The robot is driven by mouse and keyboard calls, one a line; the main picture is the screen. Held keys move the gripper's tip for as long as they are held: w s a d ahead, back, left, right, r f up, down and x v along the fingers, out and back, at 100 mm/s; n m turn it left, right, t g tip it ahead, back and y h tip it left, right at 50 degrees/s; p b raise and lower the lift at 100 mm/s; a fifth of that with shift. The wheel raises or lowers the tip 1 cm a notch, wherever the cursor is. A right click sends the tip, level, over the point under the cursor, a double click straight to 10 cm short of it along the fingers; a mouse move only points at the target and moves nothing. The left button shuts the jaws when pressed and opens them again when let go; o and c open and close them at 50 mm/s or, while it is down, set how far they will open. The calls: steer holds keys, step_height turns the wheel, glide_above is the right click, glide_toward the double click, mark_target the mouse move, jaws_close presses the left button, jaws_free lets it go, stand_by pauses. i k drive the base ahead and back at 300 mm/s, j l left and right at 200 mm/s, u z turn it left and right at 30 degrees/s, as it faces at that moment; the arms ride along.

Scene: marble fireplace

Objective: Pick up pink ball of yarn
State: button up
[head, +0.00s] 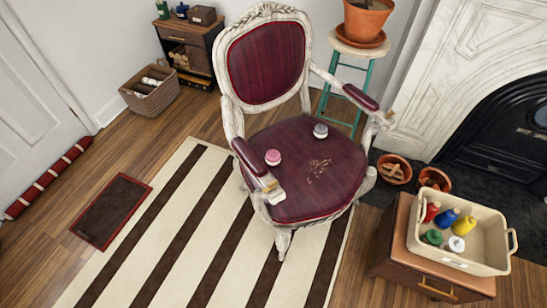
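A small pink ball of yarn (273,157) sits on the dark red seat of an ornate, worn white armchair (316,176). It lies on the left part of the seat, close to the left armrest (245,157). A grey ball (320,131), much the same size, sits farther back and to the right on the same seat, apart from the pink one. My gripper is not in view.
The chair stands on a striped rug (190,240); the rug's left part is clear. A beige bin with several bottles (478,262) is on a wooden cabinet (415,272) at right. A stool (352,45) with a pot stands behind the chair, near the fireplace (500,120).

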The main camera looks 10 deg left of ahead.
mark_target(272, 156)
steer(key=i+j, duration=0.2)
steer(key=j, duration=0.25)
steer(key=i+j+z, duration=0.1)
steer(key=j, duration=0.35)
steer(key=i+j, duration=0.25)
steer(key=j, duration=0.25)
steer(key=i+j+z, duration=0.1)
steer(key=j, duration=0.35)
steer(key=i+j, duration=0.25)
steer(key=j, duration=0.25)
steer(key=i+j+z, duration=0.1)
steer(key=j, duration=0.4)
steer(key=i+j, duration=0.25)
steer(key=j, duration=0.25)
steer(key=i+j+z, duration=0.1)
steer(key=j, duration=0.4)
